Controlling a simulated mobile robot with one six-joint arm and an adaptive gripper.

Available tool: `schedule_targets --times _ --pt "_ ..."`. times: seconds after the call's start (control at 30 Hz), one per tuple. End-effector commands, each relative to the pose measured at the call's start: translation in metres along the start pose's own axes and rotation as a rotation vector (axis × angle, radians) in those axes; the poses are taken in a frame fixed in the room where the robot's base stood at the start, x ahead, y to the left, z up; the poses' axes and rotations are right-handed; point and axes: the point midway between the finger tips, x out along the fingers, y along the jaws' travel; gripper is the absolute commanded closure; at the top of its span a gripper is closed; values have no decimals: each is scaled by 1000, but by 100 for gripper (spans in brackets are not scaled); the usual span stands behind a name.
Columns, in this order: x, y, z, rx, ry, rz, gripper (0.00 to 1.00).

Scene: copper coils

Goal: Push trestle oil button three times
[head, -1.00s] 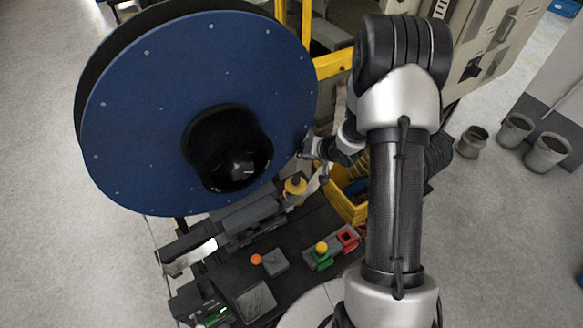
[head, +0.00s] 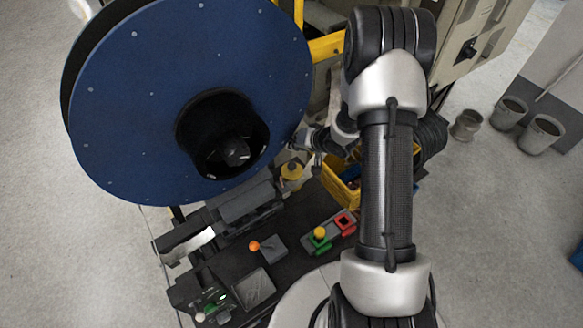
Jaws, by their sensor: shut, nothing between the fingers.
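A dark control bench stands below the big blue reel. I cannot tell from any label which one is the trestle oil button. My gripper (head: 303,143) is small and partly hidden by my wrist, beside the reel's lower right edge. It is shut and empty, above and behind a yellow oil-can-like object (head: 291,171), and apart from the buttons.
The blue reel (head: 150,110) fills the upper left, close to my gripper. A yellow crate (head: 343,193) lies under my arm. Grey pots (head: 540,135) and a cabinet (head: 470,45) stand at the right. Grey floor is clear at the far left and lower right.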

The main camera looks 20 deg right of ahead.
Motion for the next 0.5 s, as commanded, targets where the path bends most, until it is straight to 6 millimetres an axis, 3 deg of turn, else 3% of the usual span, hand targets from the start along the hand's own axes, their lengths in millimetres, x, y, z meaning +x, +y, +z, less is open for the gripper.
schedule_targets --times 0.2,0.5 --pt "26 20 20 1 -1 2 100" --pt "46 35 34 2 -1 2 100"
